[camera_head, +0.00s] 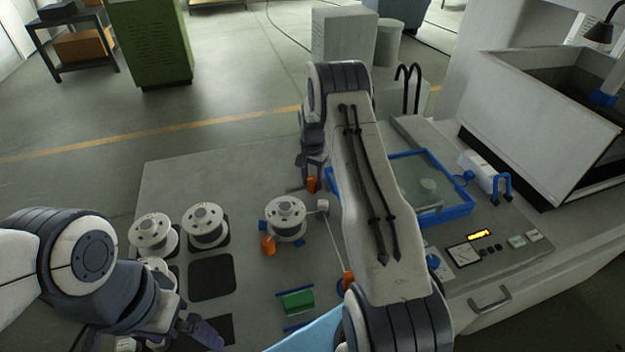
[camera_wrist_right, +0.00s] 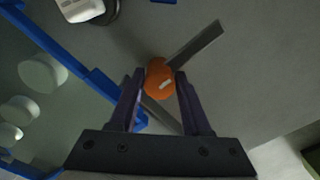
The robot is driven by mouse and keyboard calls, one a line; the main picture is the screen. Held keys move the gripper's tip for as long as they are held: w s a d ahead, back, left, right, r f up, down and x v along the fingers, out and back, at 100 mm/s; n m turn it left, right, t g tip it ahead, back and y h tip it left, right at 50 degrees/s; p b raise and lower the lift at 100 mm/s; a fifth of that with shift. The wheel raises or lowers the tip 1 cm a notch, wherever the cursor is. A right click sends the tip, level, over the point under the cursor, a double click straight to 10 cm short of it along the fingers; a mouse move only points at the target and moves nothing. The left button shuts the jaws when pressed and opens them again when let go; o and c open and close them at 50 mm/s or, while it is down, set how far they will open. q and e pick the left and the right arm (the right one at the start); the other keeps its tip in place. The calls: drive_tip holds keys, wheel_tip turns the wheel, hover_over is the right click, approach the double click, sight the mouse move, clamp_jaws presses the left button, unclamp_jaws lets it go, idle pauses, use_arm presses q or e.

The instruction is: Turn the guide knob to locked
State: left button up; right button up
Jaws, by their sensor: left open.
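An orange knob (camera_wrist_right: 158,78) with a short white mark sits on a flat grey metal bar (camera_wrist_right: 196,45) in the right wrist view. My right gripper (camera_wrist_right: 159,75) has a fingertip against each side of it, with no clear gap. In the head view the orange knob (camera_head: 313,184) is just below my right gripper (camera_head: 312,168), beside the blue-framed tank. My right arm partly covers this area. Any lettering for locked is not legible. My left gripper (camera_head: 203,332) is low at the left near the white spools, its fingers partly cut off.
White spools (camera_head: 206,226) stand on the bench at left. Another spool (camera_head: 286,216) stands mid-bench near a second orange knob (camera_head: 268,245). The blue-framed tank (camera_head: 470,207) and control panel (camera_head: 462,254) lie right. A green block (camera_head: 297,302) lies in front.

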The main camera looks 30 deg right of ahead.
clamp_jaws()
drive_tip(key=shift+s, duration=0.1)
idle(1.1)
